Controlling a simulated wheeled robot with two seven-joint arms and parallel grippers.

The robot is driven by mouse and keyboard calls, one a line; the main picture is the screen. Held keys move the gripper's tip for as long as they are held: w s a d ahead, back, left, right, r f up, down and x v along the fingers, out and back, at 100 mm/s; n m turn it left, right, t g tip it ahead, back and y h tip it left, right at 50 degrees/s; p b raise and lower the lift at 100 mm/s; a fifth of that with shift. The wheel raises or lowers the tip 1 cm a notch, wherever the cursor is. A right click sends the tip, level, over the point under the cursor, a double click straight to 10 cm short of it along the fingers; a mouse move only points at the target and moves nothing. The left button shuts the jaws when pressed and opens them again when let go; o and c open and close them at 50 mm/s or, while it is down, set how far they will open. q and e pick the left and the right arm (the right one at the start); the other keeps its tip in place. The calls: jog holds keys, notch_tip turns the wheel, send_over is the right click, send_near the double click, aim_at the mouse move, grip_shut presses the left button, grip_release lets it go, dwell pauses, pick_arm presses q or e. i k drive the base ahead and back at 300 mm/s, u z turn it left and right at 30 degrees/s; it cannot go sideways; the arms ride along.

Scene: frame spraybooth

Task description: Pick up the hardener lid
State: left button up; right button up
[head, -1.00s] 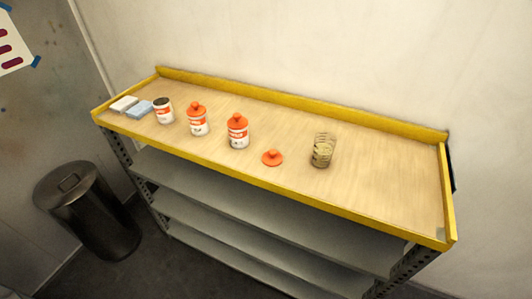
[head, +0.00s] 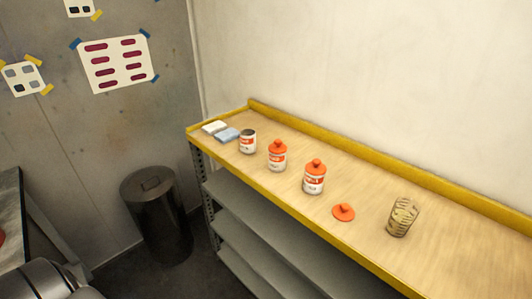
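A loose orange lid (head: 343,212) with a knob lies flat near the front edge of the wooden bench top (head: 460,265). Two white cans with orange labels, a middle one (head: 277,162) and a nearer one (head: 314,183), stand upright with orange knobbed lids on. A third can (head: 248,145) stands open, without a lid. The label words are too small to read, so I cannot tell which can is the hardener. Neither gripper is in view; only a grey arm part of mine shows at the bottom left.
A clear cup with markings (head: 402,217) stands right of the loose lid. White and blue pads (head: 227,134) lie at the far left end. A yellow rim (head: 340,152) edges the bench. A dark bin (head: 157,215) stands on the floor to the left.

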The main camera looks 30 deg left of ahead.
aim_at(342, 212)
jog(key=z, duration=3.05)
jog(key=k, duration=0.95)
jog(key=u, duration=2)
